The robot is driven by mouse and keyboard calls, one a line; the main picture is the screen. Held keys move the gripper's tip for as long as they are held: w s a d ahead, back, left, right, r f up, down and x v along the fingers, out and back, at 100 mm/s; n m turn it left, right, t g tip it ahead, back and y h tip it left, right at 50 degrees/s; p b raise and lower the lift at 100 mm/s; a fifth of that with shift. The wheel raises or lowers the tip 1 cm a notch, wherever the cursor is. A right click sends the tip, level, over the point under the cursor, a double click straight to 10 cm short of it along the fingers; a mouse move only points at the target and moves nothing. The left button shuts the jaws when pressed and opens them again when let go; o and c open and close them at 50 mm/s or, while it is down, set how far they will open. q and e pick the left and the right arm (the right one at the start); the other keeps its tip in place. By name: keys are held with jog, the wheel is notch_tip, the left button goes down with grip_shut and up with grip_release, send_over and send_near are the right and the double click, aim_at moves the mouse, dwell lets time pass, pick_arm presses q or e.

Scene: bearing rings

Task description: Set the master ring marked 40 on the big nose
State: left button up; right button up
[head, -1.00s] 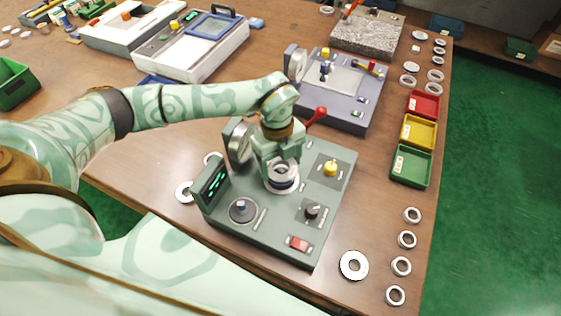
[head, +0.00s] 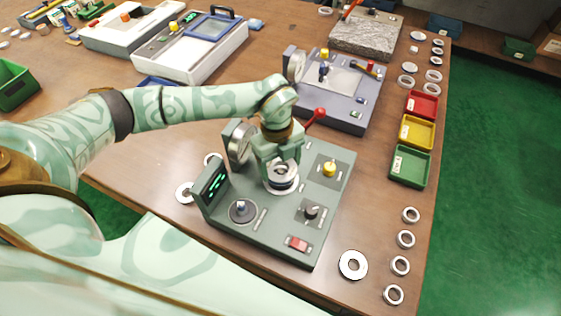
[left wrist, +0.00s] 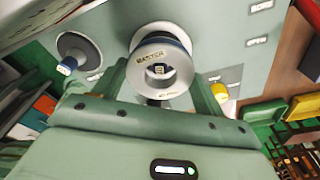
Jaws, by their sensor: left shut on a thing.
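The master ring (left wrist: 150,56) is a pale metal ring with the word MASTER on its face; its number is too small to read. My left gripper (head: 281,163) is shut on it, one finger on each side. In the head view the ring (head: 281,176) is right over a round seat on the green gauge station (head: 262,226). The big nose is mostly hidden by the ring and gripper; a dark part with a light patch shows in the bore. I cannot tell how far the ring is around it. The small nose (head: 240,206) is bare. My right gripper is not in view.
On the station are a lit display (head: 213,184), a yellow knob (head: 330,168), a black knob (head: 311,211) and a red switch (head: 298,243). A red-ball lever (head: 319,114) stands behind. Several loose rings and red, yellow and green trays (head: 410,166) lie at the right.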

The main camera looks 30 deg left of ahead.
pick_arm(q)
jog(key=shift+f, duration=0.25)
jog(key=shift+f+b, duration=0.3)
jog(key=shift+f, duration=0.2)
jog(key=o, duration=1.5)
jog(key=shift+o, duration=0.2)
notch_tip(320, 180, up, 16)
jog(key=w+a+p, duration=0.1)
jog(key=p, duration=0.1)
jog(key=shift+a+p, duration=0.3)
jog(key=shift+a, duration=0.05)
jog(key=shift+r, duration=0.1)
